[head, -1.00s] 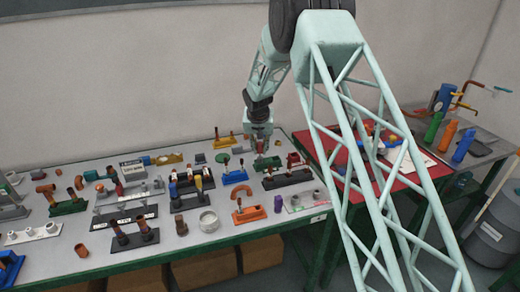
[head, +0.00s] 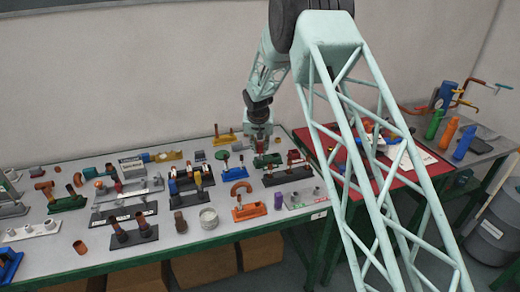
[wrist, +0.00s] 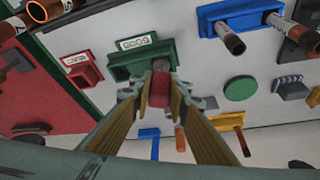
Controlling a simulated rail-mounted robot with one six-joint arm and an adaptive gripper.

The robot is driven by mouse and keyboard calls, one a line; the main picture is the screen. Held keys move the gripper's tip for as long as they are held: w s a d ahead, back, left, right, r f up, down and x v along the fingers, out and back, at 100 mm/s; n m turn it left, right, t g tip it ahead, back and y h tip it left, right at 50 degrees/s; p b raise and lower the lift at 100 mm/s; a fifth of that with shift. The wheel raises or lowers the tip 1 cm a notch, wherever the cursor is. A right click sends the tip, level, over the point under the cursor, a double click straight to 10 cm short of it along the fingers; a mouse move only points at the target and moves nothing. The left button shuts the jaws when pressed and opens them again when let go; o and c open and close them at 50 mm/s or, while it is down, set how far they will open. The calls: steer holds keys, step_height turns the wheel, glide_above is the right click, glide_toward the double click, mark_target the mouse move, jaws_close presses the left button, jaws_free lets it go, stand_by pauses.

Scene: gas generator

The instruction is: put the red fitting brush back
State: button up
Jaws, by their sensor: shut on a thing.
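The red fitting brush (wrist: 160,90) is held upright between the jaws of my gripper (wrist: 162,98); its grey end (wrist: 160,66) shows just beyond the fingertips. A green holder (wrist: 142,58) with a white label reading GOOD lies right by this end. The grey end overlaps the holder's near edge in the wrist view; I cannot tell whether it touches or sits in it. In the head view my gripper (head: 260,150) points down over the back right of the grey table, by the green holder (head: 268,160). The fingers hide much of the brush there.
A red holder (wrist: 80,68) stands left of the green one. A blue holder with copper pipes (wrist: 235,18) and a green disc (wrist: 240,88) are to the right. The grey table (head: 190,255) is crowded with fittings. A red-topped table (head: 325,150) adjoins it.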

steer(key=shift+f, duration=0.2)
steer(key=o, duration=0.8)
steer(key=shift+r, duration=0.1)
steer(key=shift+v, duration=5.9)
